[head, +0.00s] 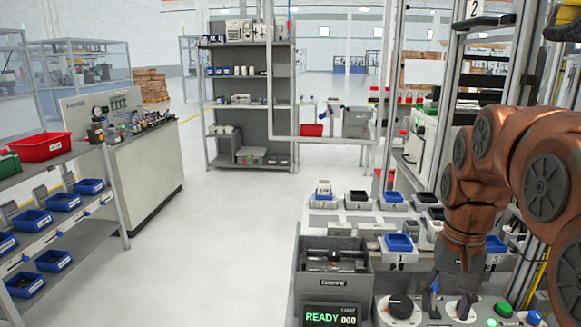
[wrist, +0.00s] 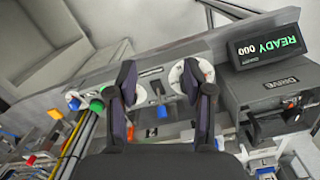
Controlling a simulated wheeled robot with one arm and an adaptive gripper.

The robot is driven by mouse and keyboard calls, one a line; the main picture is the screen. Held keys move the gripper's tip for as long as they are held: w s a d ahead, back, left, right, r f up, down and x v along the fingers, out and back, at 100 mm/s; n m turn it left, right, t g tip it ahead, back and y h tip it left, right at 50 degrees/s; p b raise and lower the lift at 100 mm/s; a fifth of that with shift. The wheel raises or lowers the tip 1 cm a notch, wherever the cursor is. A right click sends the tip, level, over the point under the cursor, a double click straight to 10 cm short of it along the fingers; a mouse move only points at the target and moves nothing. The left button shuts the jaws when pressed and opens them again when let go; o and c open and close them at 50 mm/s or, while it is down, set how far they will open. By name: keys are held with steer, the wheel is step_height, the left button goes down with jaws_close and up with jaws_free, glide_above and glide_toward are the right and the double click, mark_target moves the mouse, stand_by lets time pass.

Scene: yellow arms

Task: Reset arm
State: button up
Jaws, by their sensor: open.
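My gripper (head: 449,298) hangs pointing down over the control panel at the front right, with its fingers apart and nothing held. In the wrist view, my gripper (wrist: 160,78) spans part of the panel (wrist: 215,52). A blue switch (wrist: 161,112) shows between the fingers, and a white round dial plate (wrist: 191,76) lies partly behind one finger. A green button (head: 503,308) and a blue button (head: 534,317) sit right of my gripper. A black knob (head: 400,305) is to its left. The display (head: 331,315) reads READY 000. Whether the fingers touch the panel is unclear.
A grey machine box (head: 333,279) stands behind the display. Small bins, including a blue one (head: 398,242), fill the bench behind. Metal frame posts (head: 522,50) rise close by my arm. A shelf with a red bin (head: 39,147) stands left. The middle floor is clear.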

steer(key=s+a+f+n+p, duration=0.2)
steer(key=s+a+f, duration=0.1)
steer(key=s, duration=0.7)
steer(key=s+a+f+n+g+p, duration=0.1)
steer(key=s+a+f, duration=0.3)
steer(key=s, duration=0.6)
steer(key=shift+s+a+n+p, duration=0.45)
steer(key=shift+a+n, duration=0.25)
steer(key=shift+a, duration=0.3)
